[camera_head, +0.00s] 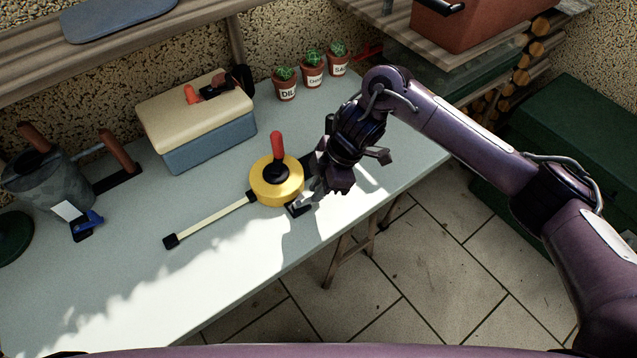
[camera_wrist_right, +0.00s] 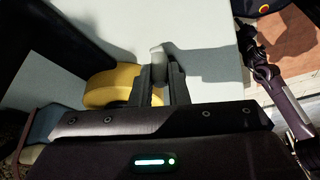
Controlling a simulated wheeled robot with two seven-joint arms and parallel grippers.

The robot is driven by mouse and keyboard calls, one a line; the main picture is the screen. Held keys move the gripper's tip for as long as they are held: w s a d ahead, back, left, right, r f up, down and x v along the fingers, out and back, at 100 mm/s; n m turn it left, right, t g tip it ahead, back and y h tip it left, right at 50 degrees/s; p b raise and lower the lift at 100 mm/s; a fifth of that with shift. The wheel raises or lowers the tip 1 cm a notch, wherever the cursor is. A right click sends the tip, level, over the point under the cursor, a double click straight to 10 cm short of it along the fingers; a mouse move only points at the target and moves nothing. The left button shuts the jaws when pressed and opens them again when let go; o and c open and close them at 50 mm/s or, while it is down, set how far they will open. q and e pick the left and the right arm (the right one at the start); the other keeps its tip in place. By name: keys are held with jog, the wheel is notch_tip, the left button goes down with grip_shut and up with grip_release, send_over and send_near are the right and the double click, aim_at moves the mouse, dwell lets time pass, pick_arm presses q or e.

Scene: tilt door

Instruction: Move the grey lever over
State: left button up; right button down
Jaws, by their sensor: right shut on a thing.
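The grey lever (camera_wrist_right: 158,56) shows its pale, rounded end between the two fingers of my right gripper (camera_wrist_right: 160,88) in the right wrist view. The fingers are shut on it. In the head view my right gripper (camera_head: 318,188) is low over the table at the right side of a yellow round body (camera_head: 277,187). This body has a red-handled part (camera_head: 278,148) on top and a pale bar (camera_head: 210,220) with a black end reaching to the lower left. My fingers hide much of the lever. My left gripper is not in view.
A cream and blue box (camera_head: 200,125) stands behind on the pale table (camera_head: 120,270). Several potted cacti (camera_head: 312,68) line the back edge. A grey watering can (camera_head: 45,180) and a blue clamp (camera_head: 88,224) are at the left. The front of the table is clear.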

jog(key=s+m+t+p, duration=0.1)
jog(key=m+p, duration=0.2)
jog(key=p, duration=0.1)
jog(key=s+m+t+p, duration=0.1)
jog(key=s+m+p, duration=0.1)
jog(key=p, duration=0.3)
jog(key=s+m+t+h+p, duration=0.1)
jog(key=m+p, duration=0.3)
jog(key=p, duration=0.1)
jog(key=shift+s+a+r+m+t, duration=0.1)
jog(key=shift+s+r+m+t, duration=0.05)
jog(key=shift+r+m+t, duration=0.2)
jog(key=shift+s+a+f+m+t+h+p, duration=0.15)
jog(key=shift+m+p, duration=0.25)
jog(key=shift+m, duration=0.2)
jog(key=shift+s+a+f+m+t+h+p, duration=0.1)
jog(key=shift+s+m+h+p, duration=0.05)
jog(key=shift+m+p, duration=0.35)
jog(key=shift+s+a+m+t+p, duration=0.2)
jog(key=shift+m+t+p, duration=0.15)
jog(key=shift+m, duration=0.5)
jog(key=c, duration=1.4)
grip_release()
jog(key=shift+f, duration=0.1)
